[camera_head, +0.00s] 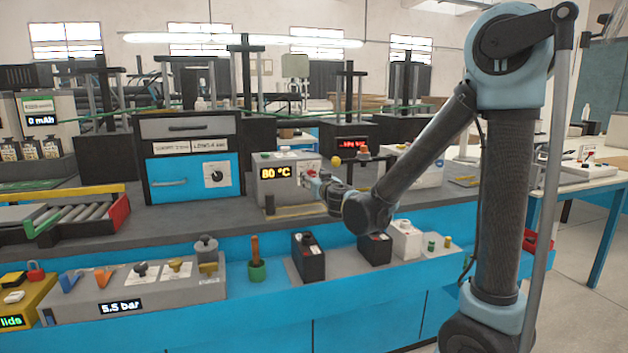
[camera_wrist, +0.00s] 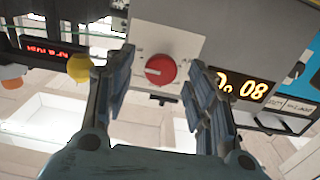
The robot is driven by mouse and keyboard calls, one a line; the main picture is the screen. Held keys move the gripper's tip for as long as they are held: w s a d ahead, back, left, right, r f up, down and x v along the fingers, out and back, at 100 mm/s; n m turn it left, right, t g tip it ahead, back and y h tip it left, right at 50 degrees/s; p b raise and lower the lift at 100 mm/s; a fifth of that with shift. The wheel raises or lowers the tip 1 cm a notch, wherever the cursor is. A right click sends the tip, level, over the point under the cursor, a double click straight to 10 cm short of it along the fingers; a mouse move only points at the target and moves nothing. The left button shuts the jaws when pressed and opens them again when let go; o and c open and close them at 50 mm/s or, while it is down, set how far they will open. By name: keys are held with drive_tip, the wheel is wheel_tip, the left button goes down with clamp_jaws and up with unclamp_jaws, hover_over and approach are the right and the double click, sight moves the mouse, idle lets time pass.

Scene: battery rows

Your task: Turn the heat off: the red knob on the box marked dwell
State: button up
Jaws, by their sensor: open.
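A red round knob (camera_wrist: 160,69) with a white pointer mark sits on a pale plate on the front of a grey box (camera_head: 268,193). My gripper (camera_head: 318,184) is at the box's front, right of the display. In the wrist view my gripper (camera_wrist: 157,82) is open, one finger on each side of the knob in the picture. Contact with the knob cannot be told.
A blue and black oven-like unit (camera_head: 190,185) stands left of the box. A dark box with a red display (camera_head: 353,144) and a yellow ball (camera_wrist: 79,68) are close by. Black blocks (camera_head: 308,262) and a pressure panel (camera_head: 135,290) line the lower front shelf.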

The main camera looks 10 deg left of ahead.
drive_tip(key=shift+w+a, duration=0.25)
drive_tip(key=shift+w, duration=0.2)
drive_tip(key=c, duration=1.1)
